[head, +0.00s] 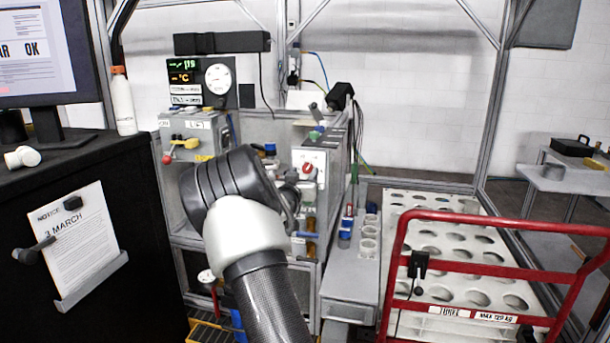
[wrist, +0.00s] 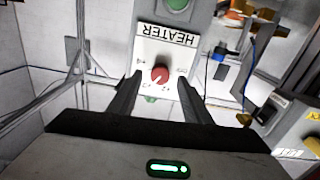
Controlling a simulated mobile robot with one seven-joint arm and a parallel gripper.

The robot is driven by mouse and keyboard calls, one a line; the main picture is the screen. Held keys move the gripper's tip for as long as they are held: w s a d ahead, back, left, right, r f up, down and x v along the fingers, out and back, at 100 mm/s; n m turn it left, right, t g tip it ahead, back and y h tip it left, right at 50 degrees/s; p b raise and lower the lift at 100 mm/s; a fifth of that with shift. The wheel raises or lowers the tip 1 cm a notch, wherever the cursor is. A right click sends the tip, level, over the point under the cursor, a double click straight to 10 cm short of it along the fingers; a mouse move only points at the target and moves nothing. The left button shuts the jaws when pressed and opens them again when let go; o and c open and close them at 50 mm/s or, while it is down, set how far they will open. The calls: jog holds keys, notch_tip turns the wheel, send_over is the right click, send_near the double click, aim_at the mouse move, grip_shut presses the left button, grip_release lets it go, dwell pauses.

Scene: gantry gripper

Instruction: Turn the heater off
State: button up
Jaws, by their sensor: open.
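The heater panel (wrist: 170,50) is a white plate, with its HEATER label upside down in the wrist view. A round red knob (wrist: 160,75) with a pale mark sits on it, below the label in that view. In the head view the panel (head: 318,158) and red knob (head: 308,168) show just right of my arm. My gripper (wrist: 160,80) is open, its two dark fingers on either side of the knob in the picture. I cannot tell whether they touch it. In the head view my arm hides most of the gripper. The knob's exact setting is too small to read.
A green round part (wrist: 177,4) sits beyond the label. A readout (head: 184,78) with a °C sign and a round gauge (head: 218,79) stand above the bench. A red rail frame (head: 480,216) and a holed white rack (head: 440,240) stand right. A black cabinet (head: 110,220) stands left.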

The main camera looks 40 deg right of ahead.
jog(key=shift+x, duration=0.95)
jog(key=shift+c, duration=0.3)
jog(key=c, duration=1)
